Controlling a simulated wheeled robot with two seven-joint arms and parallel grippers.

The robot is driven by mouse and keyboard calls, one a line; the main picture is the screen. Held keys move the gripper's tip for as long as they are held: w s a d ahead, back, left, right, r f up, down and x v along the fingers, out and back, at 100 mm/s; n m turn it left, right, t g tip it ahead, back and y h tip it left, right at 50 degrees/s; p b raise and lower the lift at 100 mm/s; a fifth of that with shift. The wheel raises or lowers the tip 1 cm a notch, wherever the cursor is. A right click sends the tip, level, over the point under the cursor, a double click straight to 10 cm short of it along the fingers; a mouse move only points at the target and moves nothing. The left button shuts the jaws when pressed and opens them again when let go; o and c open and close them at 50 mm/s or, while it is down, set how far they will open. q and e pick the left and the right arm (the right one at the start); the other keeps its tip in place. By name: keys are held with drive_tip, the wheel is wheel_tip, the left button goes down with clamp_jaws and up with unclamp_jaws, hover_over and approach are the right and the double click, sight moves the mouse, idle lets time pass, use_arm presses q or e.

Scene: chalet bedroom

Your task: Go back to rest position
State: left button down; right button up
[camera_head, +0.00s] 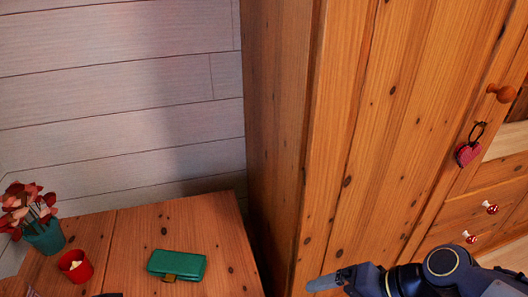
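My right gripper (326,282) enters from the lower right, in front of the base of the wooden wardrobe (350,150). Its grey finger points left, and I see no object at it. The picture does not show whether its fingers are apart. My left gripper does not show clearly; only a small dark tip of something unclear shows at the bottom edge, over the table.
A wooden table (215,240) stands at the lower left, bearing a green wallet (176,264), a red candle cup (75,266) and a teal pot of red flowers (46,238). A pink heart tag (467,153) hangs on the wardrobe. Drawers (480,205) are at right.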

drive_tip(key=s+d+r+n+t+h, duration=0.1)
drive_tip(key=s+d+n+t+h, duration=0.25)
drive_tip(key=d, duration=0.35)
wheel_tip(320, 180, up, 29)
drive_tip(key=p, duration=2.9)
drive_tip(key=shift+s+r+m, duration=0.2)
drive_tip(key=shift+s+m, duration=0.05)
drive_tip(key=shift+m, duration=0.1)
drive_tip(key=shift+g+h, duration=0.25)
